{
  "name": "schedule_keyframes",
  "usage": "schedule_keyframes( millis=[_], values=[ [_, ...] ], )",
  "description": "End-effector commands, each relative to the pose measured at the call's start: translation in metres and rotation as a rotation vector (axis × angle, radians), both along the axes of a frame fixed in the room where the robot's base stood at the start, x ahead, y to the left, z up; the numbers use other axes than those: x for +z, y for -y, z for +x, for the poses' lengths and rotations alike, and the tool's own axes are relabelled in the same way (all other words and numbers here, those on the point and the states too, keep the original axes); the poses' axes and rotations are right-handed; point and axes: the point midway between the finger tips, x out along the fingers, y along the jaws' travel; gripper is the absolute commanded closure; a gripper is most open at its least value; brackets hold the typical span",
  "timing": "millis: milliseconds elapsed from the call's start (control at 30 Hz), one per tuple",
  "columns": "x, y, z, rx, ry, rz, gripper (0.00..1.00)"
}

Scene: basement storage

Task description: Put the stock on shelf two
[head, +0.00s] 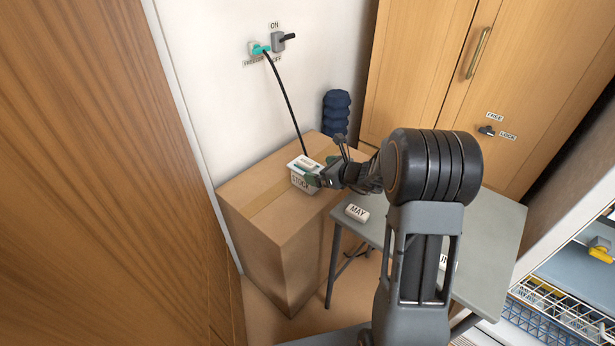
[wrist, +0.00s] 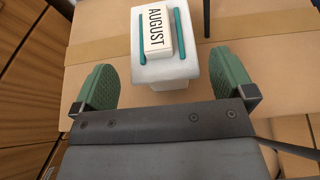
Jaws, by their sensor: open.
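The stock is a white tub (head: 303,181) labelled STOCK, standing upright on a large cardboard box. In the wrist view the tub (wrist: 165,70) has two teal bars on its lid, with a white block (wrist: 157,32) marked AUGUST between them. My gripper (head: 322,173) is at the tub's near side. Its green fingers are open (wrist: 165,82), one on either side of the tub's near end, with a visible gap on both sides. A white unit with shelves (head: 570,262) shows partly at the right edge; I cannot tell which shelf is two.
The cardboard box (head: 255,225) stands against the wall beside a grey table (head: 490,235). The table bears a MAY block (head: 357,212) and another partly hidden block. A cord runs down from the wall plug (head: 260,48) behind the tub. Wire baskets (head: 555,310) show at lower right.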

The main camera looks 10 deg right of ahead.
Motion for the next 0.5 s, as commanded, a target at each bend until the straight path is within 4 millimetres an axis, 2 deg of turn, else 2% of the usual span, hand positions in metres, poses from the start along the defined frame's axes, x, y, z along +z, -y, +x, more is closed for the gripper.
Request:
schedule_keyframes(
  millis=[500],
  values=[
    [-0.021,-0.025,0.039,-0.003,0.001,-0.001,0.00]
  ],
)
